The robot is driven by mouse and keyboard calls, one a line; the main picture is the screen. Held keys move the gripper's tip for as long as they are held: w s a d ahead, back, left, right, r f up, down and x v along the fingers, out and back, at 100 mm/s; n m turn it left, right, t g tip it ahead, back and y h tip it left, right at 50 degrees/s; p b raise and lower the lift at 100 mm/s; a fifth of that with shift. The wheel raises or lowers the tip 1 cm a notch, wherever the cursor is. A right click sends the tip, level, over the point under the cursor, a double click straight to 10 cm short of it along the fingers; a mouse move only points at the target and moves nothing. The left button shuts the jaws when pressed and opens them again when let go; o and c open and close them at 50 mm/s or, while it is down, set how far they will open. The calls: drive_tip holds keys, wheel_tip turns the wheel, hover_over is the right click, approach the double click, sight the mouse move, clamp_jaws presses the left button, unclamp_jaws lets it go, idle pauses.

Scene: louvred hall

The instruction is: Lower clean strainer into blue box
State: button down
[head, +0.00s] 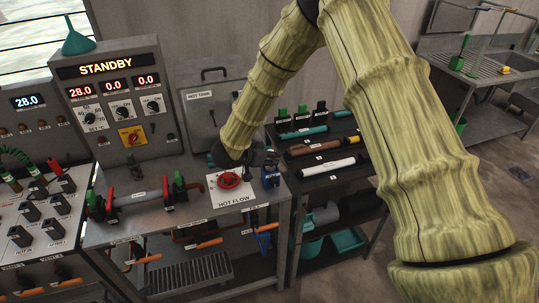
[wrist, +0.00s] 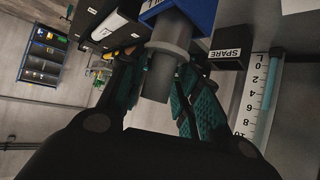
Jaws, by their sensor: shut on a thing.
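The strainer is a grey cylinder (wrist: 168,62) in the wrist view, gripped between the teal-padded fingers of my gripper (wrist: 158,88). Its wider end overlaps the blue box (wrist: 199,13) in that view; I cannot tell whether it is inside, touching or above it. In the head view my gripper (head: 258,157) is low over the bench, close to the small blue box (head: 270,180) at the bench's right end. The strainer cannot be made out in the head view, where my dark gripper and arm hide it.
A red round valve (head: 229,180) on the white HOT FLOW plate stands just left of the blue box. The HOT TANK (head: 207,112) rises behind. A black SPARE block (wrist: 231,52) and a graduated scale (wrist: 258,100) are close on the right. A dark shelf (head: 322,182) holds several cylinders.

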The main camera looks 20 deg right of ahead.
drive_tip(key=shift+f+b, duration=0.45)
drive_tip(key=shift+f, duration=0.85)
